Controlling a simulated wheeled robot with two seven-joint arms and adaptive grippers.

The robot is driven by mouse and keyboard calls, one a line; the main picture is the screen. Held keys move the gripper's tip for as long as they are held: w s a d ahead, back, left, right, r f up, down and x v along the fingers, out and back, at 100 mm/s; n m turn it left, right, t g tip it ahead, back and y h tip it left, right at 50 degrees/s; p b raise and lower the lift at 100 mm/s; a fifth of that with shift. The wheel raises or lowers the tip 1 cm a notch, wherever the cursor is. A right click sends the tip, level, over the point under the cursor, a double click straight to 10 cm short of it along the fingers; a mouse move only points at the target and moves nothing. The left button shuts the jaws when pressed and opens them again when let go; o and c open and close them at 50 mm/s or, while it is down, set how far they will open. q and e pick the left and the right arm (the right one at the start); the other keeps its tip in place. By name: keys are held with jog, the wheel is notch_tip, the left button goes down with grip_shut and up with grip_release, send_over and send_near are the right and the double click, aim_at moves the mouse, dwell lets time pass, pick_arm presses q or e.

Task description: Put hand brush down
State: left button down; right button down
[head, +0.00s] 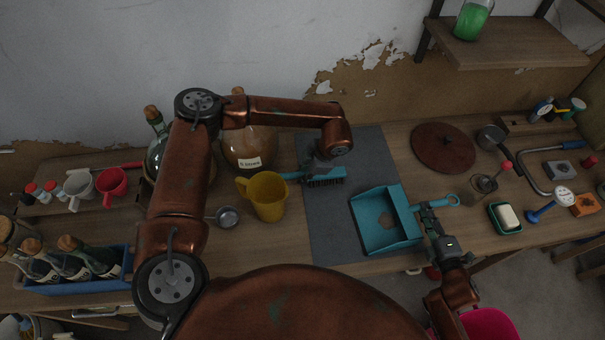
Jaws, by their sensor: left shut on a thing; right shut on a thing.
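The teal hand brush (326,174) is at the left edge of the dark grey mat (350,148), dark bristles facing down, its handle pointing left towards the yellow jug. My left gripper (322,164) is over the brush and shut on it, mostly hidden under my wrist. I cannot tell whether the bristles touch the mat. The teal dustpan (380,222) is over the mat's front right part. My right gripper (429,210) is shut on its handle (446,201), which points right.
A yellow jug (268,197) stands just left of the mat, with a metal ladle (228,217) beside it. A labelled demijohn (247,147) stands behind. A round brown lid (443,146) lies right of the mat. The mat's back part is clear.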

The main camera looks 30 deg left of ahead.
pick_arm(q)
jog(key=c, duration=1.8)
grip_release()
jog(key=v, duration=1.2)
jog(key=shift+d+r, duration=0.1)
jog(key=shift+o, duration=0.2)
